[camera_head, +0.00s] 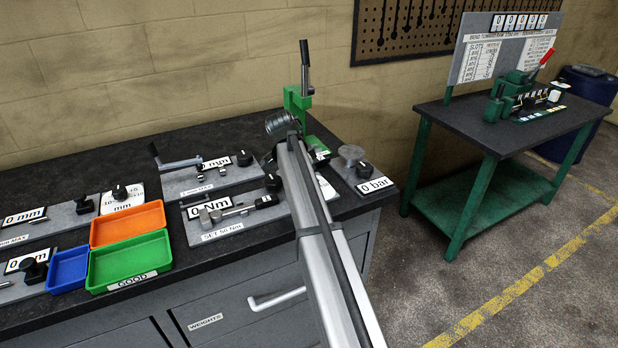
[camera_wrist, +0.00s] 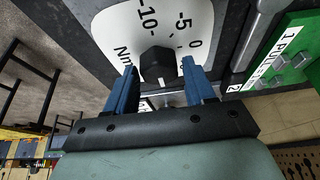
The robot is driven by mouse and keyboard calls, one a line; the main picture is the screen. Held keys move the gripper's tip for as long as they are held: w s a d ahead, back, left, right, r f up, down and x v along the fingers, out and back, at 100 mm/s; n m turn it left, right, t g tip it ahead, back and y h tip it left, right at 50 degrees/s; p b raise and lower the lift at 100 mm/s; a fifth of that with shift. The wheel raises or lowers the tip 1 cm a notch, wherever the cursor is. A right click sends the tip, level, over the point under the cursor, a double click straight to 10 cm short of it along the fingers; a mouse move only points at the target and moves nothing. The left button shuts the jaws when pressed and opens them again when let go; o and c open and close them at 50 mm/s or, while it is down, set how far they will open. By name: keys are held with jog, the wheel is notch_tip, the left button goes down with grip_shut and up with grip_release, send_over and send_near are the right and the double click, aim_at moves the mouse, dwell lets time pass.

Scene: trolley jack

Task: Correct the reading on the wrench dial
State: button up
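A white dial plate (camera_wrist: 118,48) marked "Nm", "-10", "-5" and "0" fills the upper middle of the wrist view. A black knob (camera_wrist: 157,62) stands at its middle. My gripper (camera_wrist: 158,84) has two blue fingers, one on each side of the knob, with a wide gap between them. I cannot tell whether either finger touches the knob. In the head view, a silver wrench-like tool (camera_head: 222,213) lies on a grey plate labelled "0 Nm" and "SET 50 Nm". My arm hides the gripper and most of the dial area there.
A green press (camera_head: 298,101) with an upright black lever stands at the bench's back edge, close to my wrist. A "0 bar" plate (camera_head: 373,186) is right of my arm. Orange (camera_head: 128,224), green (camera_head: 130,262) and blue (camera_head: 68,270) trays sit at left. A green table (camera_head: 475,122) stands farther right.

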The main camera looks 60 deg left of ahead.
jog(key=shift+o, duration=1.3)
jog(key=v, duration=1.4)
jog(key=shift+w, duration=0.15)
